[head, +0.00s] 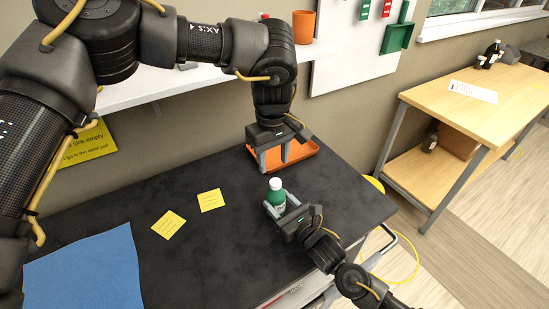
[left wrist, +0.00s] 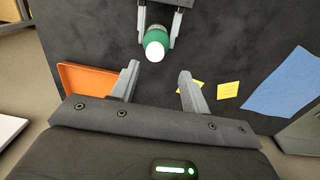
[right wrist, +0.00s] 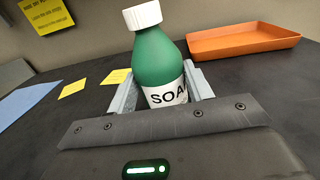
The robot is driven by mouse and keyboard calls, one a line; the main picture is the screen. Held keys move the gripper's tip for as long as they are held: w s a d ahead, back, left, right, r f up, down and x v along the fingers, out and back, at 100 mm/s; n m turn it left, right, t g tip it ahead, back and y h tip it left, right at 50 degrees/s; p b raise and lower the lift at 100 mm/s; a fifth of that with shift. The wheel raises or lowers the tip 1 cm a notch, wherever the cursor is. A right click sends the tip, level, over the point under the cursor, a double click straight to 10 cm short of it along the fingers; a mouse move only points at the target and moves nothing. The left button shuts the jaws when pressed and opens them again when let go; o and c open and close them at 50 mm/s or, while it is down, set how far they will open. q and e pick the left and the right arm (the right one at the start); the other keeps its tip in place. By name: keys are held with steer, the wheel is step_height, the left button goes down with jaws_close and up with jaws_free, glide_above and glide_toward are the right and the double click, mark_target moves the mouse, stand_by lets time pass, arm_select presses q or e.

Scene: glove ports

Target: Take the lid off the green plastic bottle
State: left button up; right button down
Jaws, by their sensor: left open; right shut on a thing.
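The green plastic bottle (head: 276,198) stands near the right part of the black tabletop, with its white lid (head: 275,183) on top. In the right wrist view the bottle (right wrist: 158,60) carries a white label reading "SOA", partly hidden, and the lid (right wrist: 142,15) sits on its neck. My right gripper (head: 284,211) is shut on the bottle's body from the side. My left gripper (head: 273,158) is open and empty, above and behind the bottle, pointing down. In the left wrist view the lid (left wrist: 155,51) lies beyond the open fingers of my left gripper (left wrist: 157,88).
An orange tray (head: 308,151) lies behind the bottle, close to my left gripper. Yellow notes (head: 210,200) and a blue cloth (head: 85,272) lie to the left. A white shelf (head: 215,68) with an orange cup (head: 303,26) runs along the wall. A wooden bench (head: 490,100) stands at right.

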mark_target(274, 185)
arm_select(q)
step_height(274, 185, down, 8)
steer(key=shift+s+r, duration=0.1)
stand_by(0.5)
